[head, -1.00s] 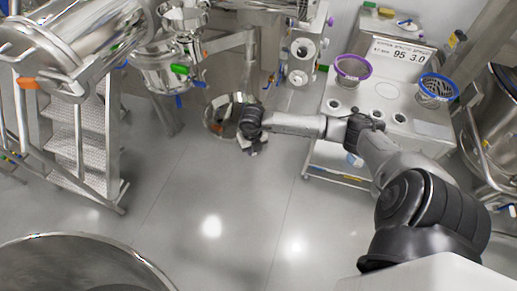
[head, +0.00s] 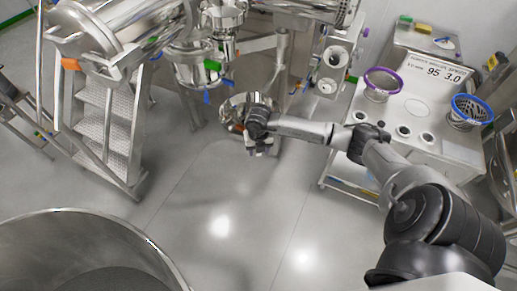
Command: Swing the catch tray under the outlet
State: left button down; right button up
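The catch tray (head: 229,119) is a round, shiny steel bowl on the far side of the floor, in the upper middle of the head view. The outlet (head: 203,76) appears to be the bottom of the steel vessel with green and blue handles, up and left of the tray. The tray is close to it, but I cannot tell whether it lies directly below. My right gripper (head: 262,150) is at the tray's right, near side, and its wrist hides part of the rim. Its fingers are too small to tell whether they grip the tray. My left gripper is not in view.
A steel step ladder (head: 104,125) stands at left. A white bench (head: 425,103) with a purple ring (head: 383,82) and a blue-rimmed basket (head: 472,110) stands at right. A large round vessel (head: 150,243) fills the lower left. The middle floor is clear.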

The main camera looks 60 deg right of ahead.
jog(key=shift+r, duration=0.25)
notch_tip(320, 180, up, 13)
jog(key=shift+r+b, duration=0.15)
jog(key=shift+b, duration=0.3)
dwell(0.6)
